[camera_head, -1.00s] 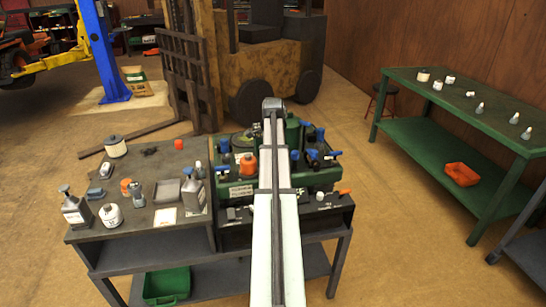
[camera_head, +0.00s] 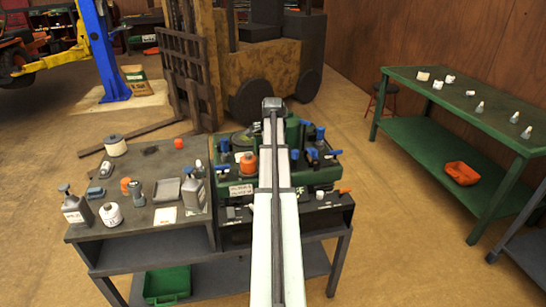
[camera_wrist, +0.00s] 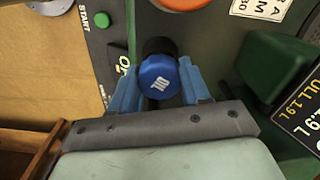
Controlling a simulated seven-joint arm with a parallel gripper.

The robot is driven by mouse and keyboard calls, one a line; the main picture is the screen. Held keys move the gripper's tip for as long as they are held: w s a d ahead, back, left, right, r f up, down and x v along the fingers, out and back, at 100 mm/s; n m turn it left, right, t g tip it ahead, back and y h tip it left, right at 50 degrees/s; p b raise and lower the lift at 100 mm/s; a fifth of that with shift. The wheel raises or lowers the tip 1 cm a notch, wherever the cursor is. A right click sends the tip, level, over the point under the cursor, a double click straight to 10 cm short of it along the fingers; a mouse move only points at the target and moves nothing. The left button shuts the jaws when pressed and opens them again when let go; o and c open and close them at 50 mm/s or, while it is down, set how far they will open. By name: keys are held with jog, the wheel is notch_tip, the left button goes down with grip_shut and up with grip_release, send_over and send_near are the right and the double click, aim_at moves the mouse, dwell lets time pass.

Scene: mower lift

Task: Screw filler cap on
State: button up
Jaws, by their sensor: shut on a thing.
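In the wrist view, a round blue cap (camera_wrist: 159,79) with a white mark on its top sits between the two blue fingers of my gripper (camera_wrist: 160,88). The fingers are shut on its sides. A black round part (camera_wrist: 158,46), like a neck, shows just beyond the cap, against the green machine (camera_wrist: 222,45). I cannot tell whether the cap is seated on it. In the head view, the green machine (camera_head: 233,190) stands on the bench, and my arm hides my gripper and the cap.
In the wrist view, an orange part (camera_wrist: 183,3) and a raised dark green block (camera_wrist: 272,68) flank the cap. In the head view, several blue-topped parts stand on the machine. A grey bench (camera_head: 150,236) on the left holds bottles and a tray (camera_head: 166,189).

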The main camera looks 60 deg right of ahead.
jog(key=shift+f, duration=0.15)
jog(key=shift+f, duration=0.15)
jog(key=shift+r, duration=0.3)
dwell(0.5)
jog(key=o, duration=1.1)
jog(key=shift+r, duration=4)
